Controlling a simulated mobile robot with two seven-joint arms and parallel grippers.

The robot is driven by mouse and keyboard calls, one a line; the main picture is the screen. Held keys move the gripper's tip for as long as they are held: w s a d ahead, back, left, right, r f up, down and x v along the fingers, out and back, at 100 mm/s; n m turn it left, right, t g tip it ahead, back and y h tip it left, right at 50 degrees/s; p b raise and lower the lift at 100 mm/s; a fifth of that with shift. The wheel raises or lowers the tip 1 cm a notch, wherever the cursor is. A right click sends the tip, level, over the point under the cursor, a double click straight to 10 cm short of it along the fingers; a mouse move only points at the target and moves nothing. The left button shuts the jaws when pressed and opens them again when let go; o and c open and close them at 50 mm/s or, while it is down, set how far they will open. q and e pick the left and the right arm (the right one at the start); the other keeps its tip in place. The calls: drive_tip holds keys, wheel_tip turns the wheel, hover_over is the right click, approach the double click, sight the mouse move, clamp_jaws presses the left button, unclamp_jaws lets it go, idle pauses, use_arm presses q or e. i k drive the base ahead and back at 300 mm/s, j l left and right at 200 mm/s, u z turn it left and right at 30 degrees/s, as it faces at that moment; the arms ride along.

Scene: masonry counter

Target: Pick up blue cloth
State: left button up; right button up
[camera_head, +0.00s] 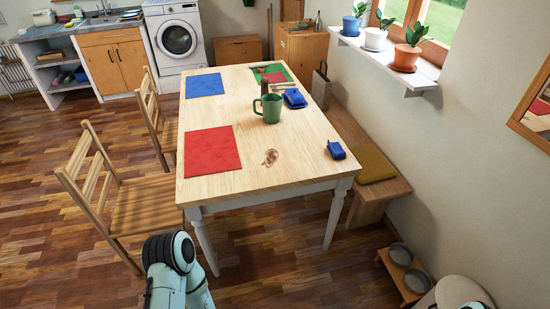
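Two small blue folded items that look like cloth lie on the wooden table. One blue cloth (337,150) is near the table's front right edge. The other blue cloth (294,98) is farther back, to the right of the green mug (271,108). A flat blue mat (205,85) lies at the back left of the table. Parts of my arms show at the bottom edge, apart from the table. Neither gripper's fingers are in view.
The table (225,185) also bears a red mat (211,151), a green mat (283,70) and a brown mark or small item (270,157). Chairs (140,205) stand on the left, a bench (385,188) on the right. Pet bowls (401,254) sit low at right. Floor before the table is clear.

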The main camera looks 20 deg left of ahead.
sight(336, 151)
drive_tip(key=u, duration=0.6)
drive_tip(key=i+l+u, duration=0.25)
drive_tip(key=l+u, duration=0.25)
drive_tip(key=i+l+u, duration=0.25)
drive_tip(key=l, duration=0.25)
drive_tip(key=k, duration=0.1)
